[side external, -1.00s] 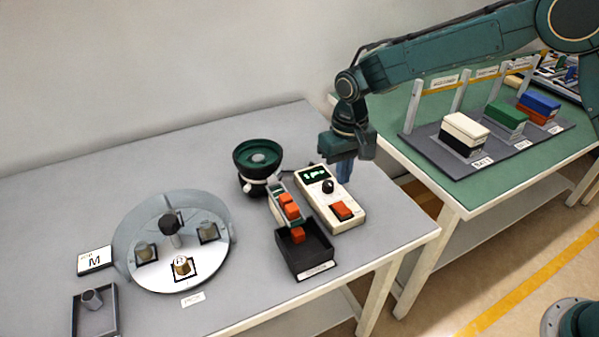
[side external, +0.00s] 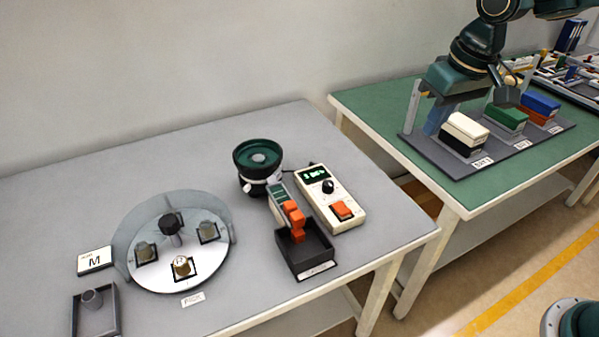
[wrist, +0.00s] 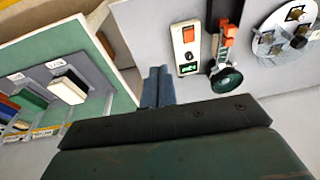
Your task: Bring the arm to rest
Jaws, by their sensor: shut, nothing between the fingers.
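My gripper (side external: 437,120) is above the left end of the rack on the green table, just behind the white box (side external: 465,130) in the side external view. Its blue fingers are shut together and empty. They also show pressed together in the wrist view (wrist: 158,88). I cannot tell how high the fingertips are above the rack. The bowl feeder (side external: 258,158), with its green bowl, stands on the grey table, away from my gripper. Orange parts (side external: 293,213) are at the lower end of its chute, above a dark tray (side external: 322,267).
A control box (side external: 325,202) with an orange switch stands beside the feeder. A round dial plate (side external: 205,262) is at the left. Green (side external: 506,118) and blue (side external: 540,103) boxes and upright posts crowd the rack. The grey table's back area is clear.

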